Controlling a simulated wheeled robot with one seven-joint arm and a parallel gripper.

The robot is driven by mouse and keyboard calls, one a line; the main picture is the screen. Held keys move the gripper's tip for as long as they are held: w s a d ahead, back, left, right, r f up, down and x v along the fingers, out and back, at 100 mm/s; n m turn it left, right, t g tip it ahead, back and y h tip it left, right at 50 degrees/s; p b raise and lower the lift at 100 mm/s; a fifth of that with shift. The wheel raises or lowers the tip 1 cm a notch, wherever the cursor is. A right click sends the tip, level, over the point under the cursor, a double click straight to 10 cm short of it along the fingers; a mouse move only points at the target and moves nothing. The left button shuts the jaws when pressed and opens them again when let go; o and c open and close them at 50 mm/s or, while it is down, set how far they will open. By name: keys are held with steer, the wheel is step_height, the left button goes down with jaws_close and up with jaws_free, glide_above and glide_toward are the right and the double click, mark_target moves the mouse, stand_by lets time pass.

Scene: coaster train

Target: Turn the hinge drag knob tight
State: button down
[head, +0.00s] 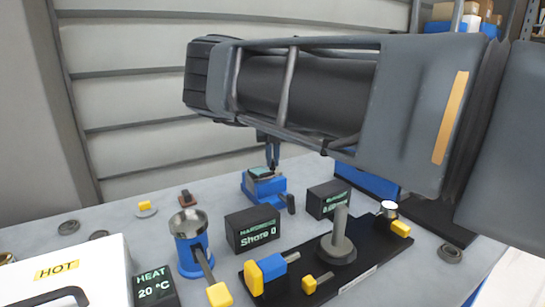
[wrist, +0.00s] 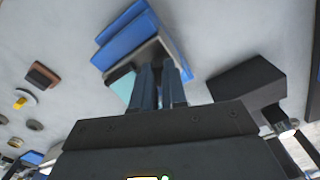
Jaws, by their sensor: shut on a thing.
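My gripper (head: 272,166) points down at the blue fixture (head: 250,190) on the table. In the wrist view its fingers (wrist: 162,70) are close together against the grey upper part of that fixture, with a teal block (wrist: 123,88) beside them. The gripper is shut on a small part there, mostly hidden by the fingers. A dark handle (head: 291,203) sticks out at the fixture's right. I cannot tell for sure which part is the hinge drag knob; several yellow knobs show, one on the black base (head: 309,284) and another at its right end (head: 401,229).
A display box reading "Share 0" (head: 252,230) and a second dark box (head: 328,198) stand close to the fixture. A blue cup with a handle (head: 190,245) and a white HOT box (head: 75,268) are at left. The black base carries a grey post (head: 340,225).

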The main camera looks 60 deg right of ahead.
steer(key=m, duration=0.3)
steer(key=shift+m, duration=2.1)
steer(key=c, duration=1.2)
jaws_free()
steer(key=shift+o, duration=0.2)
step_height(320, 180, up, 8)
steer(key=shift+f, duration=0.1)
